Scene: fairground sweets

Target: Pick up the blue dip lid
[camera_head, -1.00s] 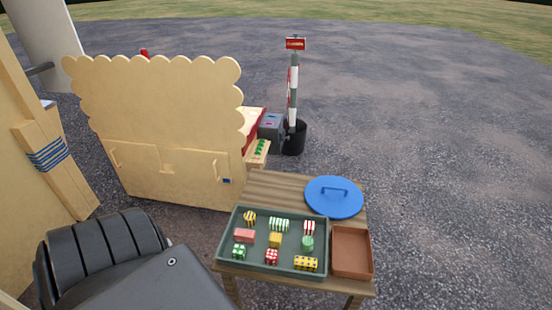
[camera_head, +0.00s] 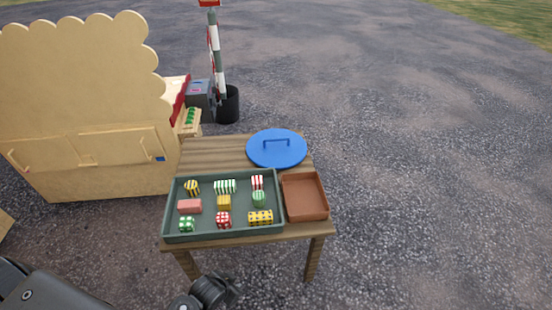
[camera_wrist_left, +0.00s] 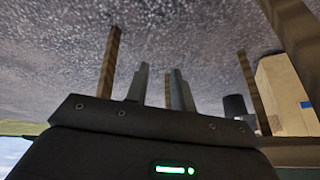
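The blue dip lid (camera_head: 277,148) is a round flat disc with a raised bar handle. It lies at the back right of a wooden table (camera_head: 215,152) in the head view, and nothing holds it. My left gripper (camera_wrist_left: 160,72) shows in the left wrist view, with its two grey fingers apart and nothing between them. Wooden legs show around it there, and the lid does not. In the head view, dark parts of my own arm show at the lower left, in front of the table and well away from the lid. My right gripper is in neither view.
A green tray (camera_head: 170,222) of several sweets fills the table's front left. An empty brown tray (camera_head: 305,197) sits at its right, just in front of the lid. A cream stall (camera_head: 85,90) and a striped post (camera_head: 216,60) stand behind. Gravel to the right is clear.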

